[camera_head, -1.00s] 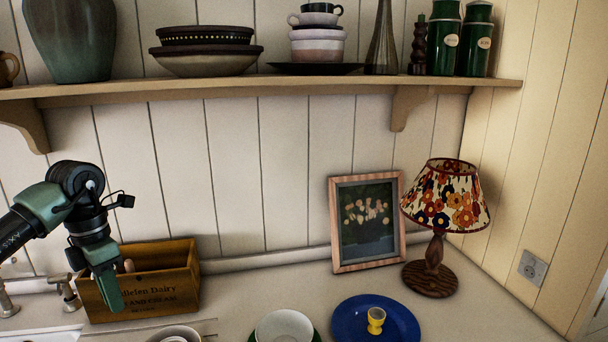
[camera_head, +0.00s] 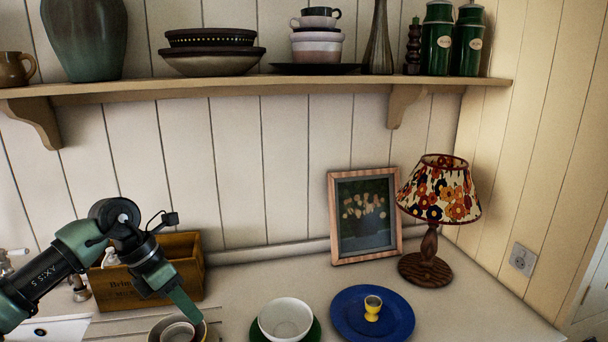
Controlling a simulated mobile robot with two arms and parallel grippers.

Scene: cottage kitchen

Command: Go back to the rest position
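My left arm comes in from the left, and my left gripper (camera_head: 184,302) hangs over the counter, in front of the wooden crate (camera_head: 192,258). My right gripper is not in view.
A white bowl (camera_head: 285,317) on a green plate and a blue plate (camera_head: 345,321) with a yellow egg cup (camera_head: 372,307) stand right of the gripper. Behind are a picture frame (camera_head: 366,217) and lamp (camera_head: 430,270). A shelf (camera_head: 260,88) crosses above.

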